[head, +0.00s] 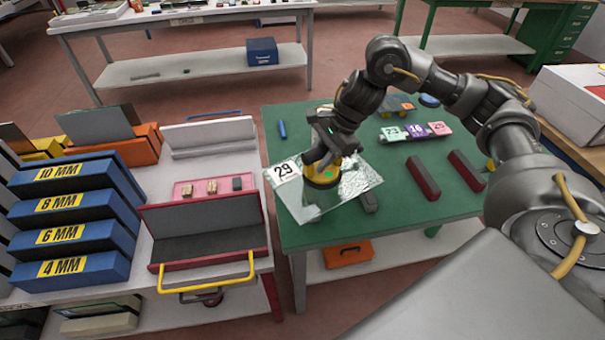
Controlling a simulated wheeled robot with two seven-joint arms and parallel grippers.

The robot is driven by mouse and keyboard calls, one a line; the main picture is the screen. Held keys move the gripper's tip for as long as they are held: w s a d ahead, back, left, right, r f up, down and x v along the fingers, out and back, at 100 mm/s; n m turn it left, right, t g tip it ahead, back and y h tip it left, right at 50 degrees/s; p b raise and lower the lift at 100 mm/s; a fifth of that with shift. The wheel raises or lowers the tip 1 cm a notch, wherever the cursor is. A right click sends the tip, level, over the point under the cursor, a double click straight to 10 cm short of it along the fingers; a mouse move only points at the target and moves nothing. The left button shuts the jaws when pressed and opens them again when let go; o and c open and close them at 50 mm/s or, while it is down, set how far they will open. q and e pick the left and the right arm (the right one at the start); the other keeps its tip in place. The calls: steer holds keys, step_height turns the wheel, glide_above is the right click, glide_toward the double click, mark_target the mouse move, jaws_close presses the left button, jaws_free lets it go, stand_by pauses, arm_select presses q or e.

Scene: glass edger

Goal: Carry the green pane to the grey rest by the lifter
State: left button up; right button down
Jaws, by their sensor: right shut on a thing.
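My right gripper (322,160) is shut on a yellow-and-black lifter (323,177) above the green table. A clear, shiny glass pane (351,185) with a white "29" tag (286,172) lies under the lifter, over the table's front left part. The table's green shows through it, so I cannot tell its own tint. I cannot tell whether the pane touches the table. A grey padded rack (208,137) and a red tray with a grey lining (205,213) stand on the left bench. I cannot tell which thing is the grey rest. My left gripper is out of view.
The green table (300,237) also holds two dark red bars (423,178), a small grey block (369,201), a blue cylinder (282,129) and green, purple and pink number tags (415,131). Blue boxes (66,221) with millimetre labels stand far left. An orange box (347,254) sits below.

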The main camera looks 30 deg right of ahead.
mark_target(336, 163)
steer(key=d+m, duration=0.1)
steer(key=d, duration=0.1)
steer(key=w+d+f+m+t+b, duration=0.1)
steer(key=d, duration=0.2)
steer(key=w+d+f+m+h, duration=0.1)
steer(key=d+m, duration=0.1)
steer(key=shift+d+t, duration=0.15)
steer(key=shift+t, duration=0.15)
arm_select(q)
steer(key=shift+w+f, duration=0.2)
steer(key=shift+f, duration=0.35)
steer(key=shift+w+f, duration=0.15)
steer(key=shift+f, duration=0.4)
arm_select(e)
steer(key=shift+r, duration=0.1)
steer(key=shift+s, duration=0.1)
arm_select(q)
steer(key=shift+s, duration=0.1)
